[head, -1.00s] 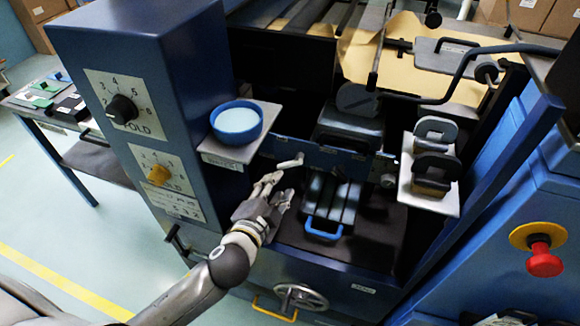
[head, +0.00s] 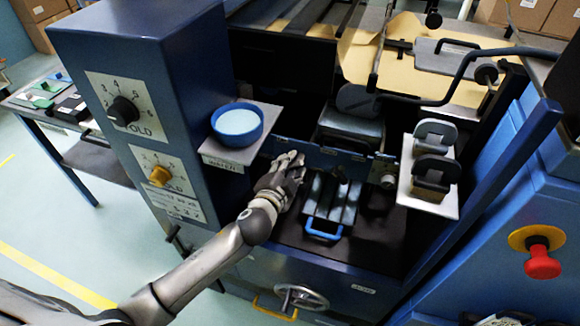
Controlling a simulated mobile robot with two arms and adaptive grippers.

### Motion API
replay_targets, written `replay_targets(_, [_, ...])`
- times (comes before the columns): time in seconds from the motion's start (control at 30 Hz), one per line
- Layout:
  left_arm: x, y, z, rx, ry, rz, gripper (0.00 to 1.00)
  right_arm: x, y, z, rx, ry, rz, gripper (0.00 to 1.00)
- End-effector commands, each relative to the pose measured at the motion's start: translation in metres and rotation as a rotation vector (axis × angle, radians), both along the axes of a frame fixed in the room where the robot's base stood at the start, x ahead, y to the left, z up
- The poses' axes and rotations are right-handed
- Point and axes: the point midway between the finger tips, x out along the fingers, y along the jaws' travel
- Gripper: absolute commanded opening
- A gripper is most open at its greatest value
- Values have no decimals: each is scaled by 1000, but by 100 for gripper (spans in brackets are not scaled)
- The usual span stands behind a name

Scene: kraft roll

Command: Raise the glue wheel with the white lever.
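My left gripper (head: 289,165) is at the blue crossbar (head: 325,158) of the machine, just right of the water shelf. Its fingers point away from me and lie over the spot of the white lever. The lever is now hidden behind or between the fingers, so I cannot tell whether they are shut on it. The glue wheel cannot be made out clearly in the dark space behind the bar. My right gripper is out of view.
A blue water bowl (head: 237,124) sits on a small shelf left of the gripper. A blue-handled tray (head: 329,204) lies close on its right. A shelf with dark blocks (head: 435,165) and a red stop button (head: 542,262) are further right.

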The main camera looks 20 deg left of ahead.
Motion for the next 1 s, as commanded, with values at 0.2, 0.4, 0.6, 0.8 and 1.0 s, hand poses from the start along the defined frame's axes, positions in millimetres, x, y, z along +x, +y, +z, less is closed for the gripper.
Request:
replay_targets(0.2, [0,0,0,0,0,0,18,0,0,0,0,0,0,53])
replay_targets(0.4, [-1,-1,0,0,1,-1,0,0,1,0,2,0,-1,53])
replay_targets(0.6, [-1,-1,-1,1,2,-2,0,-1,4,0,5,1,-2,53])
replay_targets(0.8, [-1,-1,-1,30,4,-2,0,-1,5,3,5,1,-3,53])
replay_targets(1.0, [-2,0,2,126,1,-2,0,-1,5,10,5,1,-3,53])
